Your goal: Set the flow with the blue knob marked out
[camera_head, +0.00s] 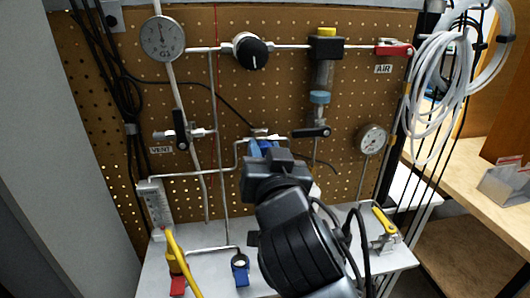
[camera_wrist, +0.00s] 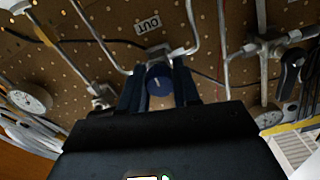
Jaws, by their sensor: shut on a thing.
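The blue knob (camera_wrist: 159,78) is on the pegboard panel, below a white label reading OUT (camera_wrist: 148,23) that appears upside down in the wrist view. A pale line marks the knob's face. My gripper (camera_wrist: 160,88) has one finger on each side of the knob and is shut on it. In the head view my gripper (camera_head: 263,148) reaches to the middle of the panel, and its own body hides most of the knob and the label there. A flowmeter tube (camera_head: 156,206) stands at the panel's lower left; its reading is too small to tell.
Black-handled valves (camera_head: 180,130) flank my gripper. A yellow-handled valve (camera_head: 384,221) and a blue-handled fitting (camera_head: 240,268) stand on the lower shelf. Coiled white tubing (camera_head: 440,75) hangs right.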

